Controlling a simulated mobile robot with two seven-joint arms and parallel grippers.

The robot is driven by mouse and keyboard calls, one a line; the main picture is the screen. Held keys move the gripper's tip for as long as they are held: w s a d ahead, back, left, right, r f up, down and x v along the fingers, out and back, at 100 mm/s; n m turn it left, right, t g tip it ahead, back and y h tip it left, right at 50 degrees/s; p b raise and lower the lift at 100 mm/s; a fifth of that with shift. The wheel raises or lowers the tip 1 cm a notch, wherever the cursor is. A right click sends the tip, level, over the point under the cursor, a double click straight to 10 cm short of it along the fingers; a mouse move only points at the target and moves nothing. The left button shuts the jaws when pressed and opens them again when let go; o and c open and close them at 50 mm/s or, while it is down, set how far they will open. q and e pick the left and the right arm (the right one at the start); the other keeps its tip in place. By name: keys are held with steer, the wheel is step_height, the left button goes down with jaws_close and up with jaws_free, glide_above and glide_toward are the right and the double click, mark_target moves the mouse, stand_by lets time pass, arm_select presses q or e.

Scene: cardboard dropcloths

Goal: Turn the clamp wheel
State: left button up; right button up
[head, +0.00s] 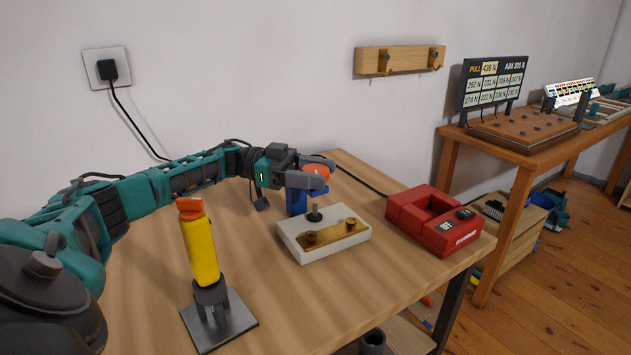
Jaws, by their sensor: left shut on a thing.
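An orange round piece (317,169), which looks like the clamp wheel, sits above a blue body (296,202) at the middle of the wooden table. My left gripper (316,181) reaches in from the left and is shut on the orange piece. Its grey fingers cover part of the orange piece and the top of the blue body. My right gripper is not in view.
A white box (292,240) with a brass plate stands just in front. A yellow tool (201,250) stands upright on a metal base (235,325). A red device (407,211) sits near the table's right edge. A cable runs to a wall plug (107,70).

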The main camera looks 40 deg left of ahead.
mark_target(316, 169)
arm_select(q)
steer(key=shift+r+m+g+h+b, duration=0.15)
steer(key=shift+m+g+h+b, duration=0.45)
steer(key=shift+m+g, duration=0.65)
steer(key=shift+g, duration=0.45)
steer(key=shift+r, duration=0.15)
steer(key=o, duration=0.8)
steer(key=shift+c, duration=0.2)
steer(key=shift+o, duration=1.3)
step_height(316, 169, up, 20)
steer(key=p, duration=0.4)
steer(key=shift+p, duration=0.4)
